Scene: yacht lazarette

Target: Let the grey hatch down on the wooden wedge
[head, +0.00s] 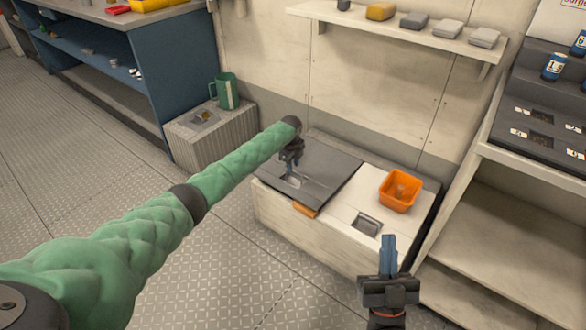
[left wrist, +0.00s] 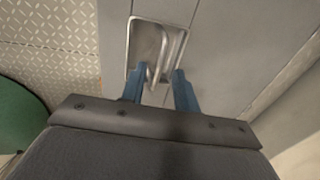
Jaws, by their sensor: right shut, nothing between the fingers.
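The grey hatch (head: 325,178) lies low, almost flat, over the left part of a white locker. The wooden wedge (head: 305,210) sticks out from under its front edge; the contact between them is too small to tell. My left gripper (head: 292,168) is over the hatch's recessed metal handle (head: 294,182). In the left wrist view its blue fingers (left wrist: 160,84) are apart, one on each side of the handle bar (left wrist: 173,58), near the recess edge, not closed on it. My right gripper (head: 388,242) is shut and empty in front of the locker's right part.
An orange bin (head: 400,191) and a second recessed handle (head: 367,224) are on the locker's right part. A ribbed box (head: 212,138) with a green mug (head: 226,91) stands at the left. Shelving (head: 520,220) stands close on the right. The floor in front is clear.

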